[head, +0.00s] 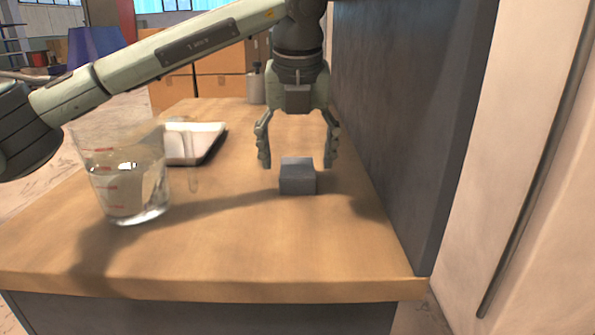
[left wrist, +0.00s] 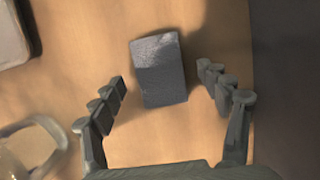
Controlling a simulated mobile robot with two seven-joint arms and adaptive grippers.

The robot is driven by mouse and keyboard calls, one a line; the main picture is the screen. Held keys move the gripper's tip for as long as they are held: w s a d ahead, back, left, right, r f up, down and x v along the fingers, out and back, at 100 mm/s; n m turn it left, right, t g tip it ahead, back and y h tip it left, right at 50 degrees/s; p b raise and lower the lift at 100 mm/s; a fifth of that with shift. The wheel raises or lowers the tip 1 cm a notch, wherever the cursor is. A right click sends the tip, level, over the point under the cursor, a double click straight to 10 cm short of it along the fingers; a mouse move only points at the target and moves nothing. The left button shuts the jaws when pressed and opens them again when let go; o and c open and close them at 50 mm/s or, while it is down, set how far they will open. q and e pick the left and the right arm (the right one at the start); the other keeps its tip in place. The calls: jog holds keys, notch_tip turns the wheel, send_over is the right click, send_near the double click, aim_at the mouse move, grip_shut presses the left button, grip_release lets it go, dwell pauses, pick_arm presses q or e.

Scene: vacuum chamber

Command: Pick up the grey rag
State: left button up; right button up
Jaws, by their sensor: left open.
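The grey rag (head: 298,178) is a small dark grey block-like bundle on the wooden worktop (head: 230,265), near its right side. My left gripper (head: 298,160) is open above it and slightly behind it, pointing down, with one finger on each side. In the left wrist view the rag (left wrist: 159,70) lies ahead of the open fingertips of my left gripper (left wrist: 163,82), roughly centred between them and apart from both. My right gripper does not show in either view.
A glass measuring beaker (head: 128,180) stands at the left of the worktop, its rim also in the left wrist view (left wrist: 35,140). A white-topped dark object (head: 195,145) lies behind it. A dark wall panel (head: 410,110) borders the worktop's right side. The front middle is clear.

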pick_arm(q)
jog(key=shift+x, duration=1)
jog(key=shift+s, duration=0.1)
jog(key=shift+f+b, duration=0.25)
jog(key=shift+b, duration=0.1)
jog(key=c, duration=1.2)
jog(key=shift+r, duration=0.15)
jog(key=shift+c, duration=0.2)
